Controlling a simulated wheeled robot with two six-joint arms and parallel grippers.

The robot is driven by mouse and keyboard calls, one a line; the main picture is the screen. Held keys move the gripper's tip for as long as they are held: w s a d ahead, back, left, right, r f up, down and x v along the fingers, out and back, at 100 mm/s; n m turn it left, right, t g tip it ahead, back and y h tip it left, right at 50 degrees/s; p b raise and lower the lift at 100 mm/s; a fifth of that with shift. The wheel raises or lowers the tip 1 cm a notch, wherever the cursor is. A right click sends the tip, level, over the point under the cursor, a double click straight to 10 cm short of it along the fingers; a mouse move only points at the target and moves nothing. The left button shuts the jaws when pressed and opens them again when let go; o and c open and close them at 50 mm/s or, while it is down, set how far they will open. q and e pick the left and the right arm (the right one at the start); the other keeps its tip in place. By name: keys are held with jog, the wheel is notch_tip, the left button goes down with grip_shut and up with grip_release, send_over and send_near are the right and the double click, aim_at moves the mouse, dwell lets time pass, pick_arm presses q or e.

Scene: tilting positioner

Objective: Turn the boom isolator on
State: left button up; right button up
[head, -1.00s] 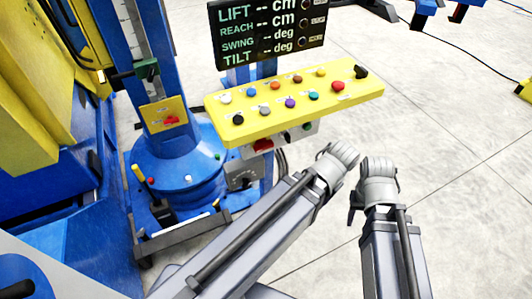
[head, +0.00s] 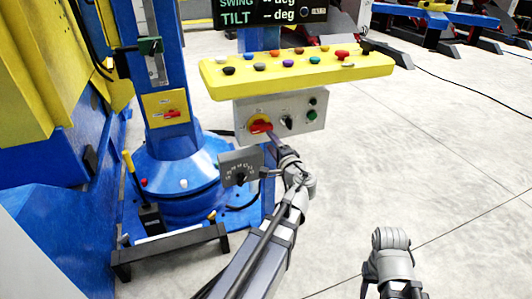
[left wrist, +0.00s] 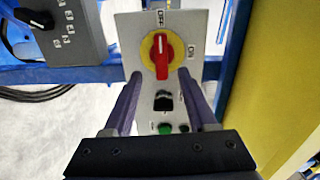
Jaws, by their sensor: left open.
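A red rotary handle on a yellow disc (head: 261,126) sits on a grey switch box (head: 312,108) under the yellow button panel. In the left wrist view the red handle (left wrist: 161,55) stands in line with the OFF label; ON is marked to its right. I cannot read a label naming it as the boom isolator. My left gripper (head: 273,142) is open just in front of the box. Only part of my right arm shows.
A second red handle (head: 172,114) is on a yellow plate on the blue column. The yellow button panel (head: 300,72) overhangs the box. A black selector (head: 287,122) and green button (head: 311,115) are beside the handle. A small grey dial box (head: 240,167) is close left of my gripper.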

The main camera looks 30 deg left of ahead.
aim_at(263, 131)
pick_arm(q)
jog(key=shift+a+f+m+t, duration=0.1)
jog(key=shift+m+t, duration=0.2)
jog(key=shift+m, duration=0.1)
jog(key=shift+w+a, duration=0.1)
jog(key=shift+w, duration=0.05)
jog(key=x, duration=0.7)
jog(key=shift+w+a, duration=0.15)
jog(key=shift+a, duration=0.1)
jog(key=shift+c, duration=0.4)
grip_shut()
